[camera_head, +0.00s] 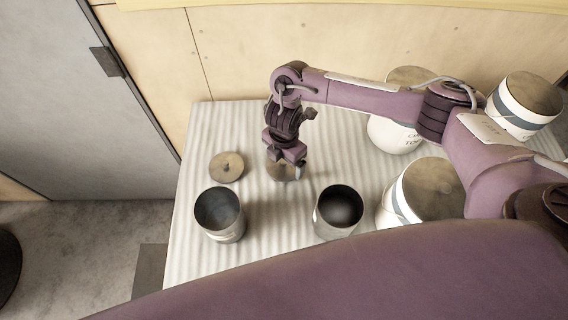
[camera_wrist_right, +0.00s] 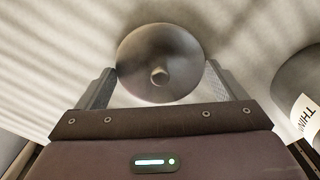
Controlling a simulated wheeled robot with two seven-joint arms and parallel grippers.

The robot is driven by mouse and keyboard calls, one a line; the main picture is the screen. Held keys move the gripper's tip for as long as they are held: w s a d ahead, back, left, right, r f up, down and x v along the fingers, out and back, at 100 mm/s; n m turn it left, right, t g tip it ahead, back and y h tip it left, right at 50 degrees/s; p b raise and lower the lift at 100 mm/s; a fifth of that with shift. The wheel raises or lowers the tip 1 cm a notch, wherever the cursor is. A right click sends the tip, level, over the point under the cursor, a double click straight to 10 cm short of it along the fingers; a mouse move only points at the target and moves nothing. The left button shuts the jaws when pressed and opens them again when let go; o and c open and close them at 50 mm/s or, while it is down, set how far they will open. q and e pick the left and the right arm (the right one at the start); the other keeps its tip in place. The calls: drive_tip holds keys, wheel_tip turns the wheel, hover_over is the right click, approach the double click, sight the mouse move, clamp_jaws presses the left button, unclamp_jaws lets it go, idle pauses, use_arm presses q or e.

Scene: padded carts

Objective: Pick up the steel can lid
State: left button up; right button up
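A round steel-grey lid with a small knob (camera_wrist_right: 160,45) lies on the striped padded cart top, between and just beyond my right fingertips in the wrist view. In the head view this lid (camera_head: 283,173) is partly hidden under my right gripper (camera_head: 287,160). The right gripper points down, open, with one finger on each side of the knob; whether it touches the lid I cannot tell. A second, tan-looking lid with a knob (camera_head: 226,167) lies to the left. I cannot tell the lids' metals surely. My left gripper is out of view.
Two open dark-mouthed cans (camera_head: 220,232) (camera_head: 337,228) stand in front of the lids. Several white lidded canisters (camera_head: 393,136) stand to the right, near my right arm. The cart top (camera_head: 200,125) is clear at the back left; a panelled wall stands behind it.

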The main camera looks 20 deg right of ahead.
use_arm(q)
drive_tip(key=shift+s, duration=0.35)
use_arm(e)
drive_tip(key=c, duration=0.3)
drive_tip(key=shift+r, duration=0.15)
